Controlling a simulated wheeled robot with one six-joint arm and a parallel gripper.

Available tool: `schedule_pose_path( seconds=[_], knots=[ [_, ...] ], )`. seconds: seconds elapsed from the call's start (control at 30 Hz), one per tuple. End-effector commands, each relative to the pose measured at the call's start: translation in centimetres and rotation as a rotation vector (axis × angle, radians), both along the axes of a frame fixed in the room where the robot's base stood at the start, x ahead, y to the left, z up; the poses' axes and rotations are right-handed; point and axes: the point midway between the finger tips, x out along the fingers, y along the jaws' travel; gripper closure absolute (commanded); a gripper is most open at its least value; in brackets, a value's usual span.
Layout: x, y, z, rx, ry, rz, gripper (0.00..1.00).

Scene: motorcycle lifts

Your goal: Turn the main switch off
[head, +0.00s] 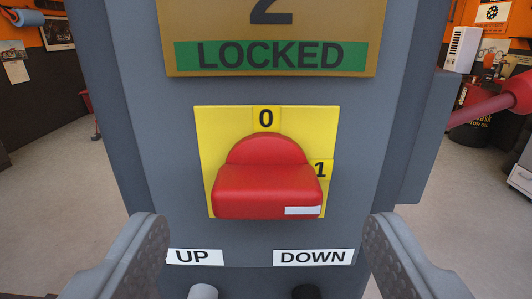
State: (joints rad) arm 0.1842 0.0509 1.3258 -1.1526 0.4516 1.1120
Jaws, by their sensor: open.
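The main switch is a red knob (266,185) on a yellow plate (212,125) on the front of a grey column. The plate reads 0 at the top and 1 at the right. The knob's broad grip lies across the plate, and its white mark is at the right end, on the side of the 1. My gripper (265,222) is open, with one finger at the lower left and one at the lower right. The knob shows between the fingers, and they do not appear to touch it.
Below the switch are UP (194,257) and DOWN (314,257) labels, with a pale button (203,291) and a black button (305,292). Above is a sign with a green LOCKED strip (270,56). A red bar (490,103) juts in at the right. Floor shows on both sides.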

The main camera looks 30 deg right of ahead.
Motion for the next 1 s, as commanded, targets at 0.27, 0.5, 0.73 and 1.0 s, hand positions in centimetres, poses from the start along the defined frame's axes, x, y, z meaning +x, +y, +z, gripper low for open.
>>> schedule_pose_path(
  seconds=[0.27,0.5,0.73,1.0],
  knots=[
    [2.6,-1.7,0.0,0.001,-0.001,0.000,0.31],
    [3.1,-2.1,0.0,-0.001,-0.001,0.001,0.31],
    [3.1,-2.1,0.0,0.000,0.000,0.000,0.37],
    [3.1,-2.1,0.0,0.000,0.000,0.000,0.76]
  ],
)
